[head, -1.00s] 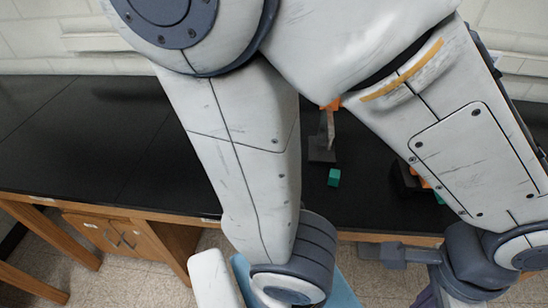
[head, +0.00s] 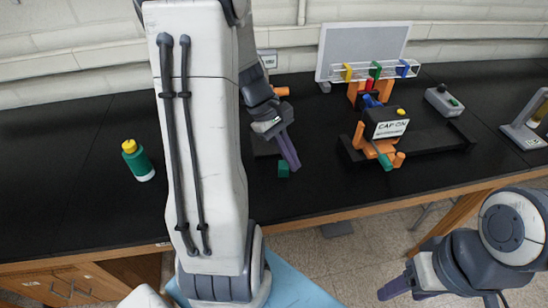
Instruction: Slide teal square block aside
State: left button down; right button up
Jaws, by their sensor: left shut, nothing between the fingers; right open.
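The small teal square block (head: 283,171) sits on the black bench top near its front edge, in the middle of the head view. My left gripper (head: 293,165) points down just right of the block in the picture. Its fingers are together with nothing between them. I cannot tell whether the fingertips touch the block or hang above the bench. My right gripper (head: 392,289) is low at the right, in front of the bench and well away from the block. It is open and empty.
A green bottle with a yellow cap (head: 138,160) stands at left. A capping machine (head: 385,128) with orange parts stands right of the block, before a clear rack (head: 375,70) with coloured clips. A dark base (head: 265,146) lies behind the block. The bench between bottle and my arm is clear.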

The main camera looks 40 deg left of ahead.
aim_at(283, 167)
pick_arm(q)
jog(key=s+a+f+n+t, duration=0.25)
jog(key=a+n, duration=0.35)
jog(key=a, duration=0.3)
jog(key=s+a+f+n+t, duration=0.1)
jog(key=s+a+n+t, duration=0.15)
jog(key=a+n, duration=0.4)
jog(key=shift+m+t, duration=0.3)
jog(key=shift+m, duration=0.35)
jog(key=x, duration=0.6)
jog(key=a+x, duration=0.1)
jog(key=x, duration=0.2)
jog(key=shift+w+a+f, duration=0.1)
jog(key=shift+w+f, duration=0.05)
jog(key=shift+w, duration=0.15)
jog(key=shift+w+d+p, duration=0.65)
jog(key=shift+w+d, duration=0.25)
jog(key=shift+w, duration=0.05)
jog(key=shift+w+d, duration=0.45)
jog(key=shift+w, duration=0.05)
